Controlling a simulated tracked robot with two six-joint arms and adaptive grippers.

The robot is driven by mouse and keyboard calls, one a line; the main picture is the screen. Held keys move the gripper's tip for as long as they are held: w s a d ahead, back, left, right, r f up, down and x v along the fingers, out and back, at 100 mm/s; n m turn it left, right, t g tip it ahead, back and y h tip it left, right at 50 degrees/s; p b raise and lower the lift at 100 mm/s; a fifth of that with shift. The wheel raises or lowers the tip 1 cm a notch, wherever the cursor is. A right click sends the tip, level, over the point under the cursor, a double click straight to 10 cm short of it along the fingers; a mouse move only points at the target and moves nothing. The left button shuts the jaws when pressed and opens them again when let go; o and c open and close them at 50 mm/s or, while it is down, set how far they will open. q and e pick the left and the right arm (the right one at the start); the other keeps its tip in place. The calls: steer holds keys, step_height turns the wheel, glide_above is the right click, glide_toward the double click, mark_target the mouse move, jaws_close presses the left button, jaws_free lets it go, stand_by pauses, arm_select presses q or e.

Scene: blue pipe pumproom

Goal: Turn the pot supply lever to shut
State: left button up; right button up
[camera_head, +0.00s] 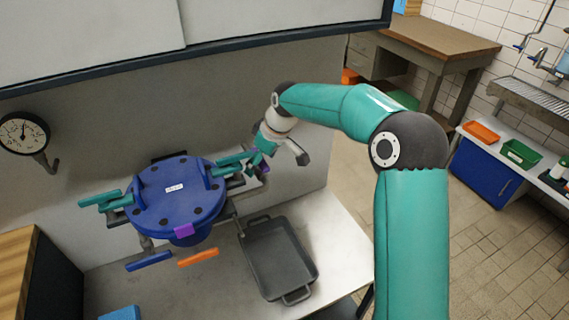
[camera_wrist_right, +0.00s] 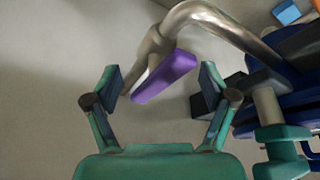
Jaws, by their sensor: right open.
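A purple lever (camera_wrist_right: 168,77) sits on a bent metal pipe (camera_wrist_right: 205,14) in the right wrist view, slanting up to the right. My right gripper (camera_wrist_right: 160,80) is open, with the lever between and just beyond its fingertips; I cannot tell whether they touch it. In the head view the same gripper (camera_head: 262,158) is at the right side of the blue lidded pot (camera_head: 172,203), and only a bit of purple (camera_head: 265,168) shows beside it. No label shows which lever is the pot supply. My left gripper is not in view.
Teal clamp handles (camera_head: 100,198) stick out from the pot. A blue lever (camera_head: 148,261) and an orange lever (camera_head: 198,257) are below it. A grey tray (camera_head: 279,262) lies on the bench to the right. A gauge (camera_head: 22,132) is on the wall at left.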

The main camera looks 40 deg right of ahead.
steer(key=v, duration=0.4)
steer(key=shift+s+r, duration=0.1)
steer(key=shift+r, duration=0.05)
steer(key=s+d, duration=0.3)
steer(key=s, duration=0.8)
steer(key=shift+s+d, duration=0.25)
steer(key=shift+d, duration=0.1)
